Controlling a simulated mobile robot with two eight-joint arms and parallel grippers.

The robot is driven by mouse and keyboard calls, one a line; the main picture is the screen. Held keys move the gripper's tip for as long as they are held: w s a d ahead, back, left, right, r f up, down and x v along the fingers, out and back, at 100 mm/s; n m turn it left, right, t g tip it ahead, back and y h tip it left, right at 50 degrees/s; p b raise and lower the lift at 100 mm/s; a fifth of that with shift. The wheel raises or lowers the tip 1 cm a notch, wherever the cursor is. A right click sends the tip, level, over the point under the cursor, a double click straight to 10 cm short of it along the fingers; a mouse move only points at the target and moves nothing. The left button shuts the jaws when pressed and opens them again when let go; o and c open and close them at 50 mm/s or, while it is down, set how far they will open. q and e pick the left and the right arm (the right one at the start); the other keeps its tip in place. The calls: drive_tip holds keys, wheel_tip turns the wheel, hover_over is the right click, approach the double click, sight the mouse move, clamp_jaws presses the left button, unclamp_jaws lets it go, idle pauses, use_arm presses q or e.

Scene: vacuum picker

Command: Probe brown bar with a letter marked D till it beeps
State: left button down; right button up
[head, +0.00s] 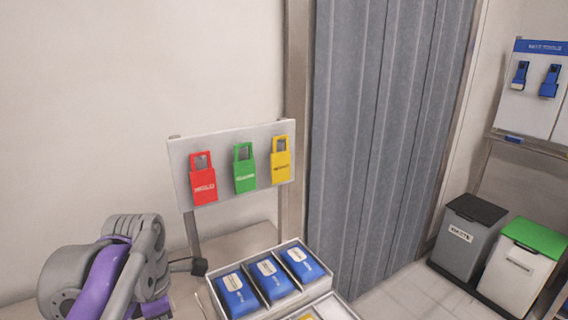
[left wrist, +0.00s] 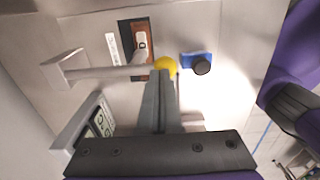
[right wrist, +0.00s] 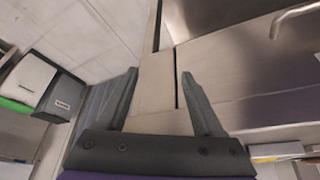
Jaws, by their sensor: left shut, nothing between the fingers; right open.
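In the left wrist view, a brown bar (left wrist: 142,48) with a white patch and a letter that looks like D sits in a dark upright recess in a pale panel (left wrist: 230,95). My left gripper (left wrist: 162,78) is shut and empty. Its fingertips point at a round yellow piece (left wrist: 166,66) just right of the bar's lower end; I cannot tell whether they touch it. A device with a lit screen (left wrist: 101,123) is at lower left; its reading is unclear. My right gripper (right wrist: 158,75) is open and empty, above a pale floor and metal fronts, away from the bar.
A pale rod-like handle (left wrist: 95,72) crosses near the bar, and a blue block with a black knob (left wrist: 197,64) is to its right. In the head view are a rack of coloured tags (head: 230,195), a tray of blue packs (head: 212,292) and two bins (head: 468,235).

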use_arm(q)
drive_tip(key=w+a+r+p, duration=0.1)
drive_tip(key=w+r+p, duration=0.2)
drive_tip(key=r+p, duration=0.2)
drive_tip(key=shift+a+r, duration=0.4)
drive_tip(key=shift+r, duration=0.15)
drive_tip(key=shift+p, duration=0.3)
